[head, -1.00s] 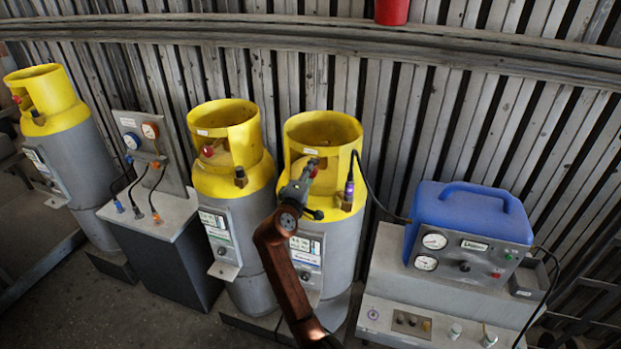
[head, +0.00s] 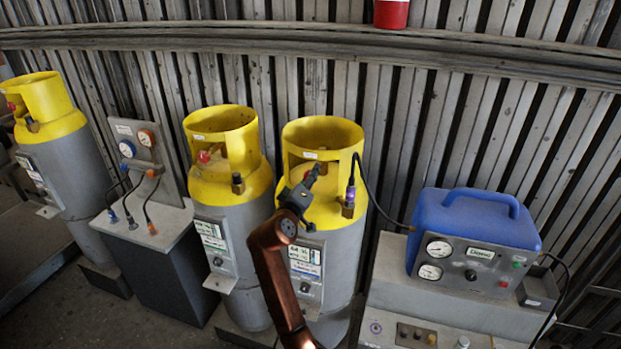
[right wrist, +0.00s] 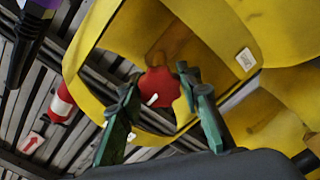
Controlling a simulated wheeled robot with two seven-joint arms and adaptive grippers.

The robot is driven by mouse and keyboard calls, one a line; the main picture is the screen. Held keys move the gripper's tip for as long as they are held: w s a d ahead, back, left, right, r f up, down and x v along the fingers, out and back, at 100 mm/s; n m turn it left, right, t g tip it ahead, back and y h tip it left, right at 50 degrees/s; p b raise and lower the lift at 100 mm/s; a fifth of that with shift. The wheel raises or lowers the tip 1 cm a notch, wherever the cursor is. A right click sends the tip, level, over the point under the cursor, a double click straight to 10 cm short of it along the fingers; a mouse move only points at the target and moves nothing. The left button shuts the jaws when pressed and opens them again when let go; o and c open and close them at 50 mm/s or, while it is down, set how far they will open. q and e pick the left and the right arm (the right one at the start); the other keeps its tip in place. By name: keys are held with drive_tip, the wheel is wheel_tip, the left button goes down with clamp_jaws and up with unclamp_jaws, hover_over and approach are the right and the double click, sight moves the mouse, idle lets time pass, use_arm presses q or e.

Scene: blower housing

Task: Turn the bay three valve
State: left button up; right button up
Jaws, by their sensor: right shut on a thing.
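A grey cylinder with a yellow collar (head: 322,132) stands right of centre in the head view, the rightmost of several. My right gripper (head: 312,172) reaches the opening in its collar and hides the valve there. In the right wrist view the red valve knob (right wrist: 158,88) lies between the two green fingers of my right gripper (right wrist: 165,85), inside the yellow collar (right wrist: 115,35). The fingers are shut on the knob. A small white mark shows on it. My left gripper is not in view.
A hose with a purple fitting (head: 351,193) runs from this cylinder to a blue machine (head: 470,220) on the right. Another yellow-topped cylinder (head: 222,120) stands close on the left. A gauge panel (head: 140,145) and a further cylinder (head: 50,100) stand beyond it.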

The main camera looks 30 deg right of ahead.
drive_tip(key=shift+f, duration=0.1)
drive_tip(key=o, duration=1.2)
drive_tip(key=shift+c, duration=0.2)
drive_tip(key=v, duration=1.2)
